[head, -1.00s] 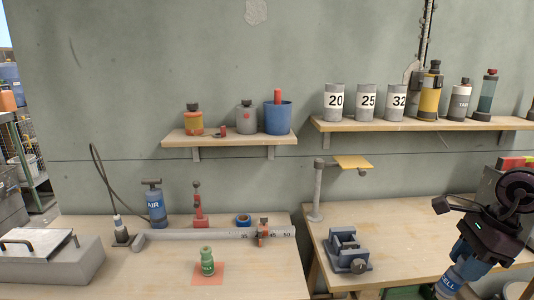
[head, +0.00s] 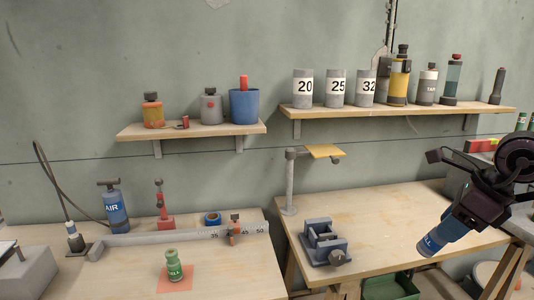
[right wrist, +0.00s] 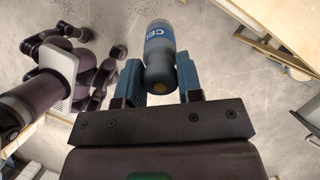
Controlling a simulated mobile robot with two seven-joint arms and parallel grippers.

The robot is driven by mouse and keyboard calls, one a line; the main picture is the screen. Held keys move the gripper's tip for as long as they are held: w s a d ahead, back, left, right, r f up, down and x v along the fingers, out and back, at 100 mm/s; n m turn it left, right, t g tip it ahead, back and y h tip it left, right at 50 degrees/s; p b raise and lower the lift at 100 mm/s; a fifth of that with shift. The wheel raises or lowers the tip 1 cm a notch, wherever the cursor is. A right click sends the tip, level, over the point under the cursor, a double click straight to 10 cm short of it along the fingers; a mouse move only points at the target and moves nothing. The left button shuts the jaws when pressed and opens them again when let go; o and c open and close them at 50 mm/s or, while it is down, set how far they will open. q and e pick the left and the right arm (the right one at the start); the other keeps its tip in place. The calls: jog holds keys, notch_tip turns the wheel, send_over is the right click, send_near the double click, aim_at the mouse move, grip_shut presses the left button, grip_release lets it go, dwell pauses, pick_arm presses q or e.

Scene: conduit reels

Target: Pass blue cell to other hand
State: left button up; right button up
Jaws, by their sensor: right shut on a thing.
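The blue cell (head: 441,238) is a blue cylinder with white lettering and a grey end. My right gripper (head: 458,222) is shut on it and holds it tilted at the right of the head view, in front of the right table. My left gripper is in neither view now.
A grey vise (head: 325,241) and a post with a small yellow plate (head: 323,152) stand on the right table (head: 395,225). A green cell (head: 173,266) stands on an orange square on the left table. A green bin (head: 390,286) is below the right table.

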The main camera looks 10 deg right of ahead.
aim_at(429, 235)
jog(key=shift+w+a+m+b, duration=0.25)
jog(key=shift+w+m+b, duration=0.05)
jog(key=shift+m, duration=0.2)
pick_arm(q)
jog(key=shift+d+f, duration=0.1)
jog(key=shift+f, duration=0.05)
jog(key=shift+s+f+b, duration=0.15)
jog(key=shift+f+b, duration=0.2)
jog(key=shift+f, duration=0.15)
pick_arm(e)
jog(key=shift+w+a+m+t, duration=0.25)
jog(key=shift+a+m+t, duration=0.15)
